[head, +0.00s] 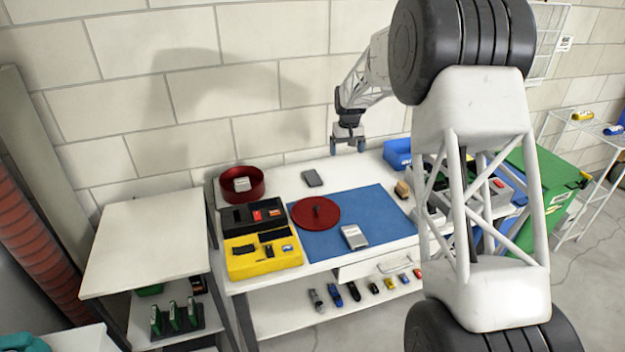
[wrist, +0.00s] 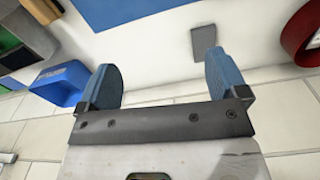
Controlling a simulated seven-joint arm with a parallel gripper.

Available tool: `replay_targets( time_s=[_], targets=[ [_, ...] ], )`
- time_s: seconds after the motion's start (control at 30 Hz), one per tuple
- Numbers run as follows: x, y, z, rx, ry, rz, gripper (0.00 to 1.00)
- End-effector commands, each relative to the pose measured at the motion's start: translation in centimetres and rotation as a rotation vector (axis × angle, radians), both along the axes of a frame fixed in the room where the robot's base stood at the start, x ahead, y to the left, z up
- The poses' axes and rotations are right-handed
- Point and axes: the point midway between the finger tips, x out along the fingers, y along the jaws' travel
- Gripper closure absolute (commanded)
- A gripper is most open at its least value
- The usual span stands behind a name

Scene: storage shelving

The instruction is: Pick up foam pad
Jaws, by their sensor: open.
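A flat dark grey rectangular pad (head: 313,178) lies on the white tabletop at the back, between the red round tray and my gripper; it looks like the foam pad, though its material cannot be told. It also shows as a grey rectangle (wrist: 205,40) in the wrist view, beyond the right fingertip. My gripper (head: 348,146) hangs above the back of the table, to the right of the pad and apart from it. In the wrist view my gripper (wrist: 163,78) has its two blue fingers wide apart with nothing between them.
A red round tray (head: 257,193) stands left of the pad. A blue mat (head: 375,208) holds a red disc (head: 315,216) and a light grey box (head: 354,237). A blue bin (head: 397,152) is at the right. The brick wall (head: 255,85) stands close behind the table.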

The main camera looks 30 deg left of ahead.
Motion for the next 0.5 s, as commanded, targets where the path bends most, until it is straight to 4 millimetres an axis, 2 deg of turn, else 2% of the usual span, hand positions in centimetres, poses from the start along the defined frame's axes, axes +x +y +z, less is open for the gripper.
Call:
replay_targets(
  time_s=[0.03,0.2,0.5],
  targets=[
    [0.2,1.3,-1.2,-0.002,0.004,0.011,0.08],
    [0.9,5.0,-4.6,-0.008,0.012,0.045,0.08],
    [1.4,10.5,-9.9,-0.015,0.023,0.095,0.08]
  ],
)
